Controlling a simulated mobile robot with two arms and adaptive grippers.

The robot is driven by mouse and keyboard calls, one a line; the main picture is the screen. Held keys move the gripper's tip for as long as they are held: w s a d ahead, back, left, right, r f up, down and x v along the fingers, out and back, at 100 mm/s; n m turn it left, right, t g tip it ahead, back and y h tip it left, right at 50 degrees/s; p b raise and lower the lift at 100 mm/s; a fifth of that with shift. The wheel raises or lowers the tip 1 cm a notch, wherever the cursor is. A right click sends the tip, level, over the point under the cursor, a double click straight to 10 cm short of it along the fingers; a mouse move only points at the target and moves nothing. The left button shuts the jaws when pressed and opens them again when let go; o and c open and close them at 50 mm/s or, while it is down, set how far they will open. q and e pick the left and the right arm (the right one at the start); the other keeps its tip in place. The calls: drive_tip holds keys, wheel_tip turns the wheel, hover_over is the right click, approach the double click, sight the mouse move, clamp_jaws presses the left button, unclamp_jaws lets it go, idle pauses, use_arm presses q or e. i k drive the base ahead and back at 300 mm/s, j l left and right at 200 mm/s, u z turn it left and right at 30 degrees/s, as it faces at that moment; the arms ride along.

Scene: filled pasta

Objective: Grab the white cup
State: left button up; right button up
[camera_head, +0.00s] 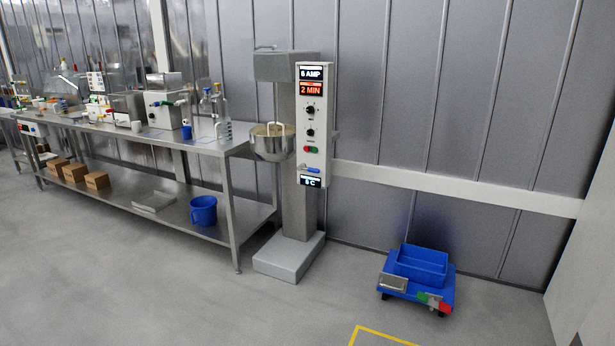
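A small white cup (136,126) appears to stand on the top of the steel table (205,147), left of a blue cup (187,132). It is far off and small, so its details are hard to tell. Neither of my grippers shows in the head view.
Bottles (223,128) and steel machines (163,110) crowd the tabletop. A blue bucket (203,210) and brown boxes (97,181) are on the lower shelf. A mixer (295,240) stands at the table's right end. A blue cart (421,265) is at right. The front floor is clear.

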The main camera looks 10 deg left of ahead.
sight(136, 125)
drive_tip(key=i+u, duration=0.25)
drive_tip(key=i, duration=0.2)
drive_tip(key=i+l+u, duration=0.1)
drive_tip(key=i+u, duration=0.15)
drive_tip(key=i, duration=0.25)
drive_tip(key=i+l+u, duration=0.25)
drive_tip(key=i, duration=0.2)
drive_tip(key=i+j+u, duration=0.2)
drive_tip(key=i+u, duration=0.15)
drive_tip(key=i, duration=0.15)
drive_tip(key=i+j+u, duration=0.1)
drive_tip(key=i+u, duration=0.25)
drive_tip(key=i, duration=0.2)
drive_tip(key=i+l+u, duration=0.1)
drive_tip(key=i+u, duration=0.25)
drive_tip(key=i, duration=0.2)
drive_tip(key=i+z, duration=0.15)
drive_tip(key=i, duration=0.8)
drive_tip(key=i+j+z, duration=0.1)
drive_tip(key=i, duration=0.8)
